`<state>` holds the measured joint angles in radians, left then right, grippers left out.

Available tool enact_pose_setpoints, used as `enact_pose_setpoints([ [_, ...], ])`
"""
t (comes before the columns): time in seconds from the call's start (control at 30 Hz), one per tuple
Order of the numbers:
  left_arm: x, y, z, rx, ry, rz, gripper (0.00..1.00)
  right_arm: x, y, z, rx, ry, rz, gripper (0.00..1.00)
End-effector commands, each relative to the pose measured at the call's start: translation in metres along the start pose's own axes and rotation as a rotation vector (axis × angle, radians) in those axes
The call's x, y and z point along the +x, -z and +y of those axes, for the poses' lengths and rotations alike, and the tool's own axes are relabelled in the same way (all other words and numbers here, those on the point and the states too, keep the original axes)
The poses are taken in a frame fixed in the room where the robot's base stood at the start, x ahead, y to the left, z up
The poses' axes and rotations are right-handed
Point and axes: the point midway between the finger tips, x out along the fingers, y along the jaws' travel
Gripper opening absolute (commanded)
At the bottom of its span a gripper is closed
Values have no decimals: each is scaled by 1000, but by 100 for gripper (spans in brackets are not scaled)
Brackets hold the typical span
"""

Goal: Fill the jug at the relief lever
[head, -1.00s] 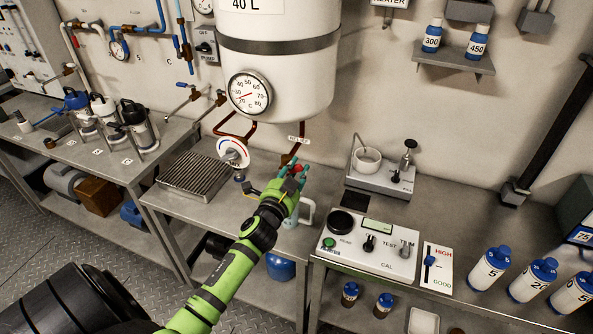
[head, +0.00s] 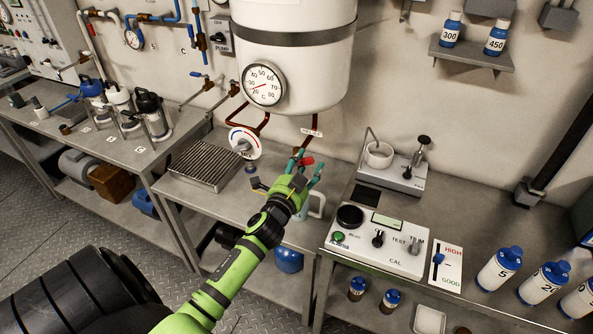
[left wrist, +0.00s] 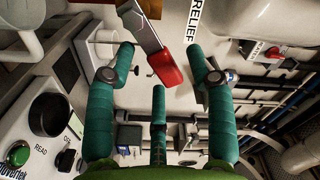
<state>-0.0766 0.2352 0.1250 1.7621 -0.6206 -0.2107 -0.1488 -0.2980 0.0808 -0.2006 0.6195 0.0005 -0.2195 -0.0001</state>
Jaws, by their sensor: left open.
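The relief lever has a red grip (head: 306,161) below the white tank, under the RELIEF label (head: 311,133). In the left wrist view the red lever grip (left wrist: 158,68) sits between the spread fingers, with no finger clearly closed on it. My left gripper (head: 307,164) is open at the lever, its teal fingers around the grip. A pale jug (head: 317,205) stands on the bench just behind and below my left gripper, which hides most of it; only its handle side shows. Its contents cannot be seen. My right gripper is not in view.
The white tank (head: 295,70) with a gauge hangs above. A red-and-blue dial (head: 244,142) and a ribbed drain tray (head: 205,165) are left of my gripper. A tester box (head: 378,240) stands right of the jug. Bare bench lies left of the jug.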

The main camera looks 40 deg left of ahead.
Motion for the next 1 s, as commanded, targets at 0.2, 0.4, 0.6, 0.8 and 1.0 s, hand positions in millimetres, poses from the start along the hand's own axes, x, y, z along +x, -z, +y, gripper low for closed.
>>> enact_pose_setpoints([
  [0.2,-47,-1,1,0,-2,-2,54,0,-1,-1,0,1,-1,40],
  [0.4,-85,0,0,-2,-1,-2,54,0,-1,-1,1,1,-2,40],
  [0.6,-103,1,0,-1,1,0,54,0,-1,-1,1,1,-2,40],
  [0.8,-105,0,-1,0,1,0,54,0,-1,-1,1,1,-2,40],
  [1.0,-105,1,0,0,1,1,54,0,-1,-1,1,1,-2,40],
])
